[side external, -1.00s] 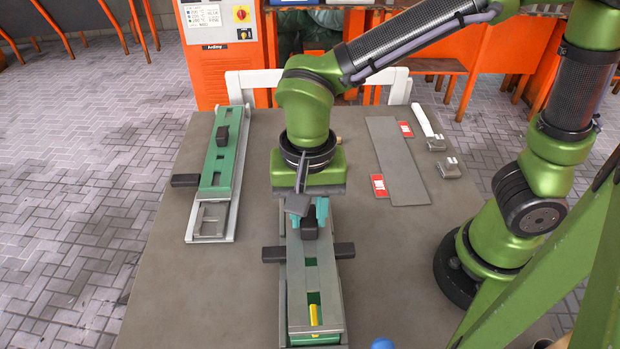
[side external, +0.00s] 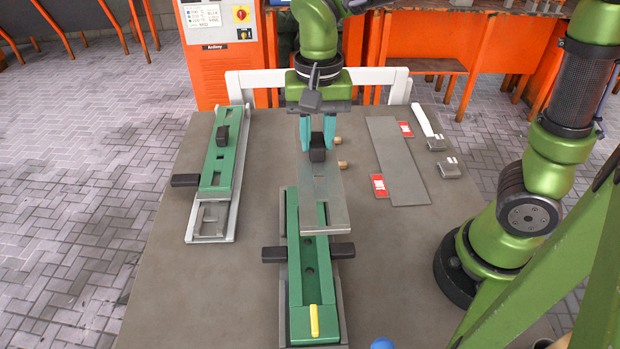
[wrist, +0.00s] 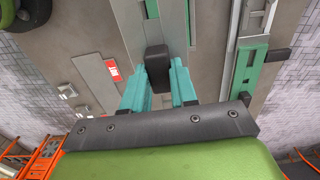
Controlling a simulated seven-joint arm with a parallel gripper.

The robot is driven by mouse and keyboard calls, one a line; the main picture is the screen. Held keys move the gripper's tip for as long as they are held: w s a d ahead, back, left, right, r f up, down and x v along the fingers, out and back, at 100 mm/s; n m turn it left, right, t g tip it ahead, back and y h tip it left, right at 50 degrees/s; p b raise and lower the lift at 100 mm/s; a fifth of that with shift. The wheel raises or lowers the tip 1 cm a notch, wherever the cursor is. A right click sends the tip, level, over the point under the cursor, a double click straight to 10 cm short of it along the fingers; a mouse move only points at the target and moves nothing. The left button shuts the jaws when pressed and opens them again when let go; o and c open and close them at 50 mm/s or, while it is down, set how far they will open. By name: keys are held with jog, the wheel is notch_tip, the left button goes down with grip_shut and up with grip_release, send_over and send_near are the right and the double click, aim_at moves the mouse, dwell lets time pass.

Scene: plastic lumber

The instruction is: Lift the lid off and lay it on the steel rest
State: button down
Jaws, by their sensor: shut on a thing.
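The lid (side external: 322,205) is a long grey metal plate with a black knob (side external: 317,153). My gripper (side external: 317,148) is shut on the knob, with one teal finger on each side. The lid hangs above the back part of the green mould (side external: 295,265), clear of it. The mould's open channel shows, with a yellow piece (side external: 314,320) at its near end. The wrist view also shows the knob (wrist: 158,66) between the fingers, with the lid (wrist: 130,18) beyond. The steel rest appears to be the flat grey plate (side external: 397,160) right of the lid; it is bare.
A second green mould (side external: 217,175) with a black knob stands at the left. Red-and-white labels (side external: 379,185) flank the grey plate. Small metal blocks (side external: 450,168) and a white bar (side external: 422,120) lie farther right. Two small brown pieces (side external: 342,163) are beside the lid.

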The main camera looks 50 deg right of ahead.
jog(key=d, duration=3)
notch_tip(320, 180, down, 9)
jog(key=shift+s, duration=0.4)
jog(key=shift+f, duration=3.45)
jog(key=shift+f, duration=0.65)
